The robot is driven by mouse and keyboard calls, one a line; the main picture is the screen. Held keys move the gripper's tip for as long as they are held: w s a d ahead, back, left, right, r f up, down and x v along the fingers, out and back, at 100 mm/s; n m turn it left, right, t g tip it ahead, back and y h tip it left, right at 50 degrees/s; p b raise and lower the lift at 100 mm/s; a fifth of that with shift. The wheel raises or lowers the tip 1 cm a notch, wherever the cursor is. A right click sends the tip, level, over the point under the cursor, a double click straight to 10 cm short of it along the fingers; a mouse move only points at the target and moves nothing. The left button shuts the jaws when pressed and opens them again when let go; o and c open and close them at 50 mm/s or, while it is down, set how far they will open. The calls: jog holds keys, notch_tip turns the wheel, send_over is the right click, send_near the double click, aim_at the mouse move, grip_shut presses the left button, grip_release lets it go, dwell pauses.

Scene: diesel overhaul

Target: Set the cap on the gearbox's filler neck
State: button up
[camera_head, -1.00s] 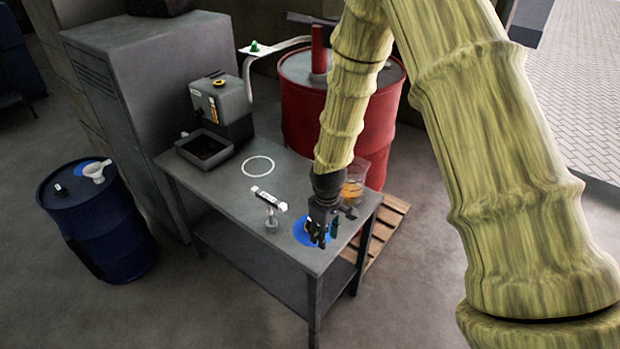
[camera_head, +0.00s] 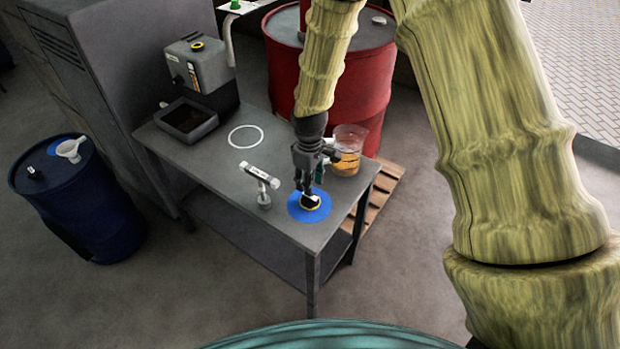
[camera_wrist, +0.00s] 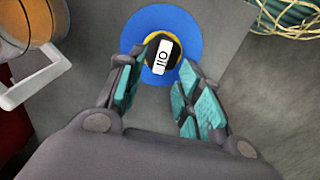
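The cap (camera_head: 311,202), black with a yellow rim and a white bar on top, lies on a blue disc (camera_head: 319,215) near the table's right corner. In the wrist view the cap (camera_wrist: 161,54) shows the label "OIL" on its bar and sits just beyond my fingertips. My gripper (camera_head: 306,186) points down above the cap; in the wrist view its teal-padded fingers (camera_wrist: 157,72) are spread apart with nothing between them. The gearbox (camera_head: 212,68) is the grey box at the table's back left. A yellow-ringed black fitting (camera_head: 197,46) is on its top; I cannot tell if that is the filler neck.
A jug of amber liquid (camera_head: 348,153) stands close to the right of my gripper. A labelled bar on a small stand (camera_head: 262,178) is to its left. A black tray (camera_head: 187,119) sits before the gearbox. The white ring (camera_head: 246,136) encloses bare tabletop. A red drum (camera_head: 352,68) stands behind.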

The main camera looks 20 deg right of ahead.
aim_at(310, 200)
jog(key=shift+s+f+b, duration=0.35)
jog(key=shift+f+b, duration=0.2)
jog(key=shift+f, duration=0.2)
jog(key=shift+w+f+b, duration=0.15)
jog(key=shift+f+b, duration=0.55)
jog(key=shift+f, duration=1)
grip_shut()
